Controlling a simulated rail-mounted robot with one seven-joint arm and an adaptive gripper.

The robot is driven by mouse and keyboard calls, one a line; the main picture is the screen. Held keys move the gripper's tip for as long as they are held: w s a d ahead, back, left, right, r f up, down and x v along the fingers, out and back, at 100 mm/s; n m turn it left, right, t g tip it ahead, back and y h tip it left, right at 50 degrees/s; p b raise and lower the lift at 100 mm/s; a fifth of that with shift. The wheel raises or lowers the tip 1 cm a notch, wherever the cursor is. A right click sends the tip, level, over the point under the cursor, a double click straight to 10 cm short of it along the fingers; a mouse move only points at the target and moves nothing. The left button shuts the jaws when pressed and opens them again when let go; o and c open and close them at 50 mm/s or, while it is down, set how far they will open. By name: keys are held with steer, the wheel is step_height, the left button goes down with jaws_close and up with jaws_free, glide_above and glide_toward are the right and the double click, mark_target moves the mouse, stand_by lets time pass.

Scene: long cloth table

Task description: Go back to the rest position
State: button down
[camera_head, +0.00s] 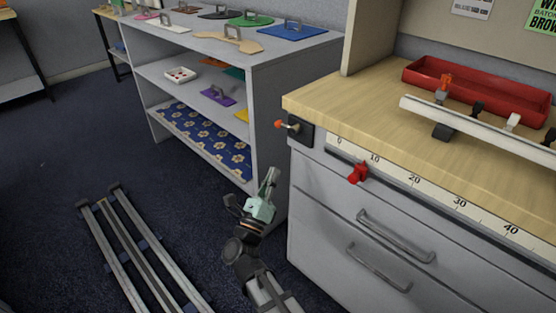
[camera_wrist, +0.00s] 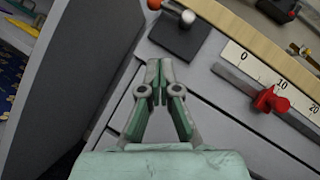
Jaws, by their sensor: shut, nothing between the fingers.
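My gripper (camera_head: 272,176) is at the left front corner of the wooden-topped cabinet, between it and the grey shelf unit in the head view. It points upward there and its green fingers are shut and empty. In the wrist view, the fingertips of my gripper (camera_wrist: 159,66) meet in front of the grey cabinet face. The cabinet (camera_head: 330,225) has drawers with metal handles. Whether the gripper touches the cabinet cannot be told; it looks apart from it.
A ruler strip (camera_head: 430,190) with a red slider (camera_head: 357,173) runs along the cabinet front. A dark plate with an orange-tipped lever (camera_head: 281,124) sits at the corner. The shelf unit (camera_head: 266,120) stands behind. Metal rails (camera_head: 130,240) lie on the blue floor at left.

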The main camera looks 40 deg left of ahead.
steer(key=s+a+f+n+g+y, duration=0.7)
steer(key=a+n+y, duration=0.25)
steer(key=n, duration=0.45)
step_height(320, 180, down, 10)
steer(key=s+a+n+g, duration=0.2)
steer(key=s+n+g, duration=0.1)
steer(key=n+g, duration=0.55)
steer(key=d+f+n+g+h, duration=0.75)
steer(key=d+f+h, duration=0.35)
steer(key=d+f, duration=1.15)
steer(key=s+d+f+g+h, duration=0.2)
steer(key=d, duration=0.6)
steer(key=s+d+f+g+h, duration=0.1)
steer(key=d+f+g+h, duration=0.1)
steer(key=d, duration=0.6)
steer(key=s+d+m+g, duration=0.1)
steer(key=s+d+g, duration=0.25)
steer(key=d, duration=0.65)
steer(key=s+d+r+m+g, duration=0.15)
steer(key=s+d, duration=0.35)
steer(key=d, duration=0.5)
steer(key=s+d+m+g, duration=0.2)
steer(key=s+d+g, duration=0.25)
steer(key=d, duration=0.55)
steer(key=w+r+t+p, duration=0.3)
steer(key=r+t+p, duration=0.4)
steer(key=r+p, duration=0.8)
steer(key=p, duration=1.3)
steer(key=shift+w+r, duration=0.15)
steer(key=shift+r, duration=0.2)
